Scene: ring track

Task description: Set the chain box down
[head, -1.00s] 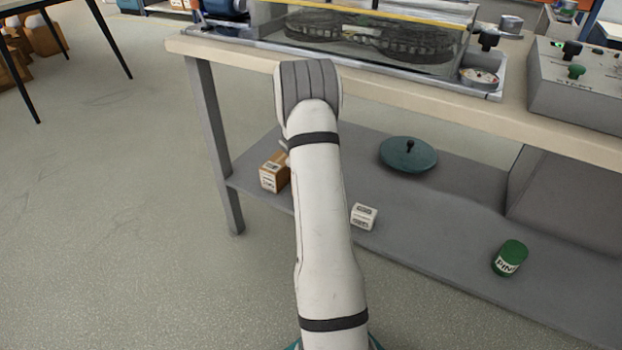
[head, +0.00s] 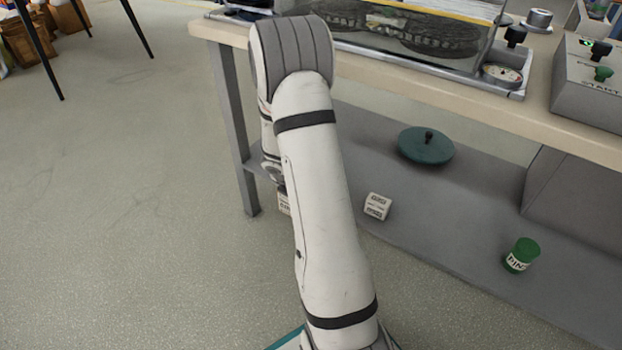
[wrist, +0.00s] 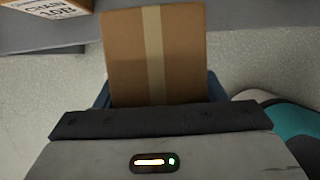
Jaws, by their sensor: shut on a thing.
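My gripper (wrist: 158,92) is shut on a brown cardboard box (wrist: 125,50) with a tan tape strip down its middle, in the wrist view. Its blue fingers show at the box's two sides. No label shows on this held box there, and I see no support touching it. A second brown box (wrist: 52,8) with a white label reading "CHAIN" and "10B" or similar sits on the grey shelf at the top left. In the head view my arm hides my gripper and most of what is behind it. A small labelled patch (head: 284,203) shows at the arm's left edge.
The bench's lower grey shelf (head: 455,205) holds a small white box (head: 377,206), a teal lid (head: 426,146) and a green tin (head: 521,254). A bench leg (head: 236,150) stands left of my arm. The floor (head: 130,220) at left is clear.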

